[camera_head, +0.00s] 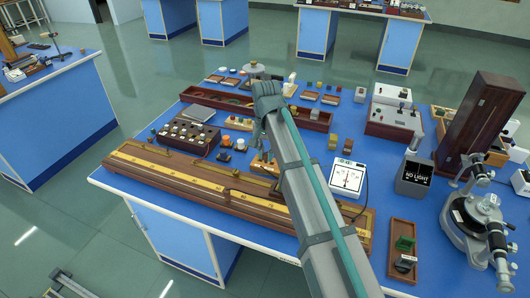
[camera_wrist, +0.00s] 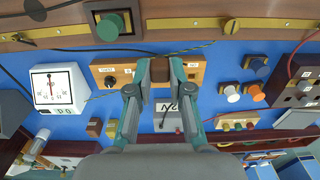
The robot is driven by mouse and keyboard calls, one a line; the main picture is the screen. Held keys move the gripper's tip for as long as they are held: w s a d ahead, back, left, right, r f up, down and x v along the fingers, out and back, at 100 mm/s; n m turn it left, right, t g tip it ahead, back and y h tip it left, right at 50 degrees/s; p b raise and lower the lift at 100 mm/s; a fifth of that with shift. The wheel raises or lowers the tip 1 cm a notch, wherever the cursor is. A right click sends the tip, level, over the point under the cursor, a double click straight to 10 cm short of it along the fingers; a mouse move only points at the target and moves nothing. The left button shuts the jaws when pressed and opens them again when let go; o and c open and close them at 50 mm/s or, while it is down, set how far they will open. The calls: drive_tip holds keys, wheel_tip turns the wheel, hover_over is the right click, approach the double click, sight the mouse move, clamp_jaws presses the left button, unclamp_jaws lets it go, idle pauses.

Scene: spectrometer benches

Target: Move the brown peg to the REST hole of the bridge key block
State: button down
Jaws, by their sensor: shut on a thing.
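My gripper (camera_wrist: 160,82) is in the middle of the wrist view, shut on the brown peg (camera_wrist: 160,69), which shows between its fingertips. The tan wooden bridge key block (camera_wrist: 138,71) lies behind the peg in this view. It has a small white label at each end and a dark round part at its left. The fingers and peg hide its middle, and I cannot tell whether the peg is in a hole or above it. The labels are too small to read. In the head view the block (camera_head: 264,163) is partly hidden by my arm.
A white meter (camera_wrist: 57,88) stands left of the block, with several coloured knobs to the right. A long brass-and-wood rail (camera_head: 160,171) runs along the bench front. A dark box of round-topped plugs (camera_head: 188,137) stands left. Wires cross the blue bench.

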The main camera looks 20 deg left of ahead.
drive_tip(key=shift+r+p, duration=0.85)
drive_tip(key=shift+r, duration=0.55)
drive_tip(key=shift+r+p, duration=0.1)
drive_tip(key=shift+p, duration=0.65)
